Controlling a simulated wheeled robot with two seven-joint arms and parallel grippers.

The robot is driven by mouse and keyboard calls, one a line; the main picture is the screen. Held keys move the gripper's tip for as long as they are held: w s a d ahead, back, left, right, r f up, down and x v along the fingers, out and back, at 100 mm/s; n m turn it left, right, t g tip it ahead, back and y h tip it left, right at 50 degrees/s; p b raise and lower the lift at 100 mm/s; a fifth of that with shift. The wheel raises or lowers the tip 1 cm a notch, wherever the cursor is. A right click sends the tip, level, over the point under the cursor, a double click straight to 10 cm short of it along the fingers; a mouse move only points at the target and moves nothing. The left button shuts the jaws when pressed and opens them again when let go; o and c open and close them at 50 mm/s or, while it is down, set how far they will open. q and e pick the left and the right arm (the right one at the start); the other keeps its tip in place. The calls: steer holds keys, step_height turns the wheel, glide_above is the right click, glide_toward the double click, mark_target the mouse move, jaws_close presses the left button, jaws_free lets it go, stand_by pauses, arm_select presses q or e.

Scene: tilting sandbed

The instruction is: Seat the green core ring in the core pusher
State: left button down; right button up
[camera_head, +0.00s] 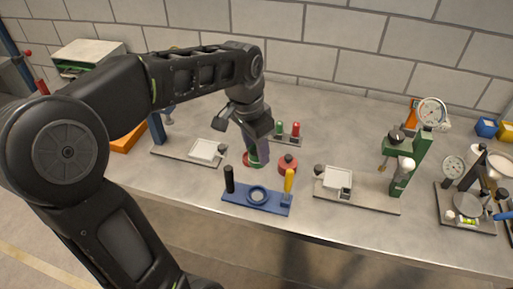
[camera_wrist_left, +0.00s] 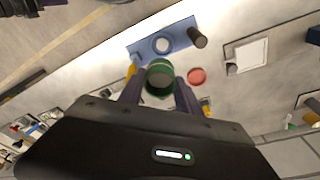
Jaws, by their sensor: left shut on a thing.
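My left gripper (camera_head: 257,150) is shut on the green core ring (camera_wrist_left: 160,68), which sits between its two fingers in the left wrist view. In the head view a green part of the ring (camera_head: 256,161) shows below the fingers, mostly hidden by them. The core pusher appears to be the blue base (camera_head: 238,198) with a round pale-centred seat (camera_head: 258,195), a black post and a yellow post. The base (camera_wrist_left: 181,38) also shows beyond the ring in the wrist view. The ring is apart from the seat, behind it. My right gripper is not in view.
A red piece (camera_head: 288,164) stands right of the ring, and another red piece (camera_head: 249,157) is partly hidden by the gripper. A rack with green and red items (camera_head: 295,130) is behind. White-trayed stands (camera_head: 338,180) flank the base. The table's front edge is close.

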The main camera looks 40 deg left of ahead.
arm_select(q)
steer(key=shift+f+b, duration=1.6)
steer(key=shift+f, duration=0.5)
steer(key=shift+f, duration=0.2)
steer(key=shift+f+b, duration=3.65)
steer(key=shift+f, duration=0.75)
stand_by(1.3)
